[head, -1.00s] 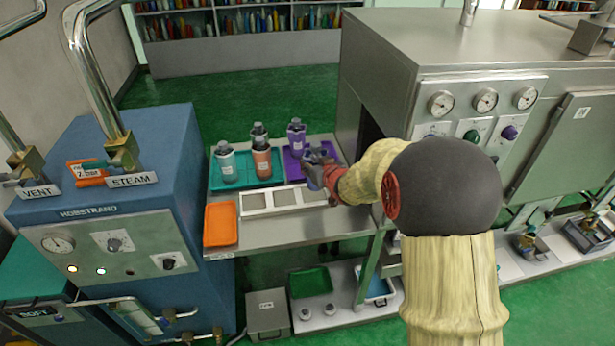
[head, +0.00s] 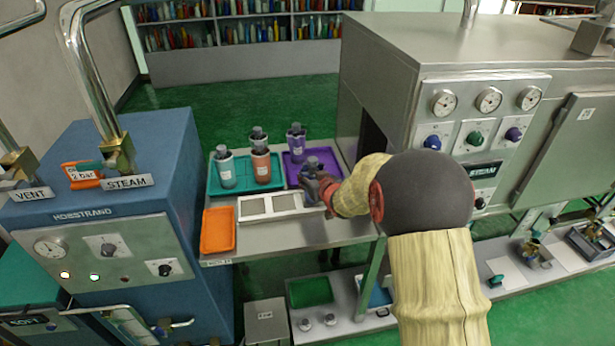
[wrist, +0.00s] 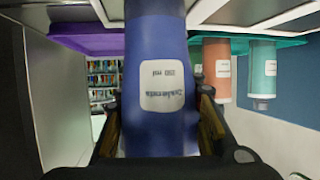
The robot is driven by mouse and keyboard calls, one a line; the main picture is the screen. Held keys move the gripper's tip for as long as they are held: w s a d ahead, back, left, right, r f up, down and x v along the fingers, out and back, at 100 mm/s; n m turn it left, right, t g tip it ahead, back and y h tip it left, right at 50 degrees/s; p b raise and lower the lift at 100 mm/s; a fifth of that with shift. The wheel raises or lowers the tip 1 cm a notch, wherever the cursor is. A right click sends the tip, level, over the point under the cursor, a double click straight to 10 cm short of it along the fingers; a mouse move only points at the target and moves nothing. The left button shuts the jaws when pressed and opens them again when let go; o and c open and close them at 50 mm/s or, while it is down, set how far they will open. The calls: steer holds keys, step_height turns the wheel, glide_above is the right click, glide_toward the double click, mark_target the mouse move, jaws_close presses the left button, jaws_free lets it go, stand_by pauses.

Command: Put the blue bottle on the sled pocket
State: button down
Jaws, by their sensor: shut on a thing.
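The blue bottle (wrist: 158,110) fills the middle of the wrist view, upside down there, with a white label. My gripper (wrist: 156,122) is shut on it, with a finger on either side. In the head view the bottle (head: 313,171) looks roughly upright at the right end of the pale sled (head: 240,219). Two grey pockets show clear to its left; my gripper (head: 325,188) and the bottle cover the right end. The bottle's base is hidden, so I cannot tell whether it touches the sled.
A teal tray (head: 217,188) with several bottles and a purple tray (head: 289,173) with a purple bottle (head: 296,142) stand just behind. An orange tray (head: 218,230) lies left of the sled. A steel steam machine (head: 360,95) rises close on the right.

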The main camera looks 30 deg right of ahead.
steer(key=c, duration=1.3)
jaws_free()
steer(key=shift+o, duration=0.4)
steer(key=shift+r, duration=0.15)
steer(key=shift+s+r+p, duration=0.15)
steer(key=shift+s+p, duration=0.15)
steer(key=s+a+r+g+h+p, duration=0.1)
steer(key=s+a+r+g+p, duration=0.15)
steer(key=s+r, duration=0.95)
steer(key=s+a+r+g, duration=0.1)
steer(key=s+a, duration=0.4)
steer(key=s, duration=0.4)
steer(key=s+a+r+g+y, duration=0.1)
steer(key=s+a+r+g, duration=0.1)
steer(key=s+a, duration=0.4)
steer(key=s+a+r+n+g+y, duration=0.1)
steer(key=s+a, duration=0.4)
steer(key=s, duration=0.9)
steer(key=shift+a+r+g+p, duration=0.2)
steer(key=shift+r+g+p, duration=0.1)
steer(key=shift+g, duration=0.35)
